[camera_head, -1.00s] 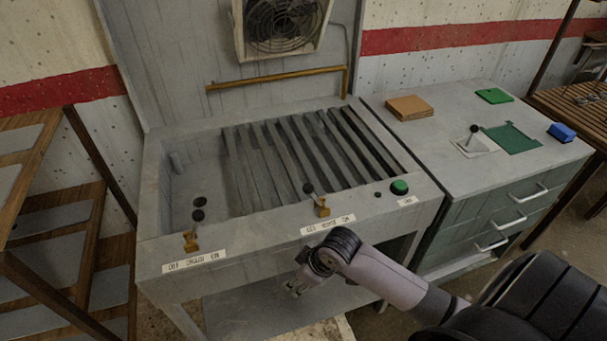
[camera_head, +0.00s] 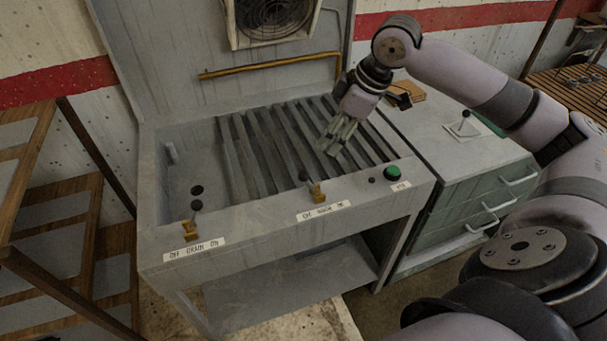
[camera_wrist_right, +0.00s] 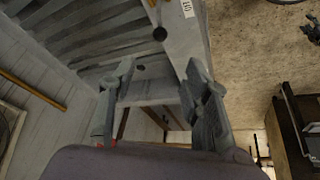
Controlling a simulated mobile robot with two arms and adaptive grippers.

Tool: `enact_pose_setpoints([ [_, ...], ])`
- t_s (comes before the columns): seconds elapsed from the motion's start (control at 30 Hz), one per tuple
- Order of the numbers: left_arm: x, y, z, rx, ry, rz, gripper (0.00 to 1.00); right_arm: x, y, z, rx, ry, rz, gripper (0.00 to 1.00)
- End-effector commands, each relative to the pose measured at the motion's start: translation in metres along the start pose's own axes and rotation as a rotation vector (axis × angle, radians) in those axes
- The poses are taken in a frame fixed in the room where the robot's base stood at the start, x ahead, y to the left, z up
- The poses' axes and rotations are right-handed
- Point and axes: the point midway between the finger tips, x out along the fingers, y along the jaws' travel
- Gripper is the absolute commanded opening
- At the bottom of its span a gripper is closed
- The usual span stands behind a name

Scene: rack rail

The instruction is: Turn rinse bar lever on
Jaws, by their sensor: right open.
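The rinse lever (camera_head: 317,192) has a yellow base and a black knob leaning left, toward the OFF end of its "OFF RINSE ON" label (camera_head: 320,211). It sits on the front ledge of the grey slatted basin (camera_head: 160,150). My right gripper (camera_head: 337,140) is open and empty above the slats, behind and slightly right of the lever, apart from it. In the right wrist view its spread fingers (camera_wrist_right: 155,88) hang over the basin edge with nothing between them. A yellow piece shows at that view's top edge; I cannot tell which lever it is. My left gripper is not in view.
A similar drain lever (camera_head: 190,228) stands at the ledge's left end. A green button (camera_head: 392,173) is right of the rinse lever. A yellow pipe (camera_head: 270,65) runs along the back panel. A drawer cabinet (camera_head: 460,190) adjoins on the right.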

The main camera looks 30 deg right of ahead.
Motion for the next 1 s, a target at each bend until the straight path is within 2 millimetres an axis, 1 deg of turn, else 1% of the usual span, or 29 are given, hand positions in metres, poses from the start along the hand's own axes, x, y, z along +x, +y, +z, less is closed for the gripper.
enact_pose_setpoints([
  [0.07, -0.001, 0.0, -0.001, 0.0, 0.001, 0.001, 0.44, 0.006, -0.001, 0.0, 0.001, -0.001, -0.005, 0.44],
  [0.17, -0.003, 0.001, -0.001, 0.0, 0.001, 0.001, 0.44, 0.021, -0.001, 0.0, 0.001, -0.002, -0.007, 0.44],
  [0.7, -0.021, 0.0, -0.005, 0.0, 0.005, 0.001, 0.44, 0.135, -0.002, -0.001, 0.002, 0.0, -0.006, 0.44],
  [0.8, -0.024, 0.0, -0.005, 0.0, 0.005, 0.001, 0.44, 0.151, -0.002, 0.0, 0.001, 0.0, -0.005, 0.44],
  [0.9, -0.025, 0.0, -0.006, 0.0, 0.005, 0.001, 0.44, 0.163, -0.001, 0.0, 0.0, -0.001, -0.003, 0.44],
  [1.0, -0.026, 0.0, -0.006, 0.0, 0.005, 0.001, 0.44, 0.169, -0.001, 0.0, 0.001, 0.0, -0.002, 0.44],
])
